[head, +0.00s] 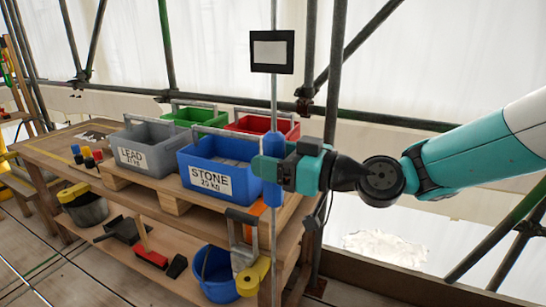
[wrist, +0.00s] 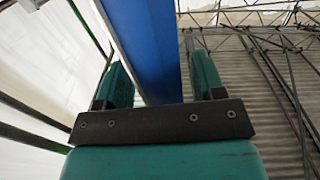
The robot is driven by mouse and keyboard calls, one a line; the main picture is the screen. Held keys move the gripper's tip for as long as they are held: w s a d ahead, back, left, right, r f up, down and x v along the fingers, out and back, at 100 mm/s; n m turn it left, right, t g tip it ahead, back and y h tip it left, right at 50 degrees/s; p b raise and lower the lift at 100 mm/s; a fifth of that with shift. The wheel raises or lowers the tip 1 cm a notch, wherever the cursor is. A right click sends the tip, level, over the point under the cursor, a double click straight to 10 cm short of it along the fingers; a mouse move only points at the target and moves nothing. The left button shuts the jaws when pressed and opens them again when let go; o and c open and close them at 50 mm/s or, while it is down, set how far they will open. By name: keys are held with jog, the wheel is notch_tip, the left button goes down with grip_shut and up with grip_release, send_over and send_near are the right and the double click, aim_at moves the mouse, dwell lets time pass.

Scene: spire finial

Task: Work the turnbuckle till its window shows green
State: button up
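The turnbuckle is a blue sleeve (head: 272,140) on an upright metal rod, in front of the shelf's right end. A black-framed window (head: 271,51) sits above it on the rod and shows pale grey-white, no green. My gripper (head: 270,170) is around the sleeve, with a teal finger on either side. In the wrist view the blue sleeve (wrist: 145,40) runs between the two fingers (wrist: 160,78). A narrow gap shows between the sleeve and the right finger, so my gripper looks open. Contact on the left side is hard to tell.
Close behind, a blue STONE bin (head: 232,183), a grey LEAD bin (head: 131,158), a green bin (head: 194,117) and a red bin (head: 283,124) stand on the bench. A blue bucket (head: 214,275) is below. Scaffold poles (head: 334,70) rise behind my arm.

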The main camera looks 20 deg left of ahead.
jog(key=c, duration=0.8)
jog(key=g+b, duration=0.1)
jog(key=n+b, duration=0.1)
jog(key=b, duration=0.1)
jog(key=shift+w+f+g, duration=0.1)
jog(key=shift+f+g, duration=0.25)
jog(key=shift+g, duration=0.05)
jog(key=shift+n+g+b, duration=0.55)
jog(key=shift+n+g, duration=0.05)
jog(key=shift+r+n+g+h, duration=0.2)
jog(key=shift+n+g, duration=0.4)
jog(key=shift+g, duration=0.4)
jog(key=shift+r+n+g+h, duration=0.2)
jog(key=shift+n+g, duration=0.4)
jog(key=shift+g, duration=0.4)
jog(key=o, duration=0.9)
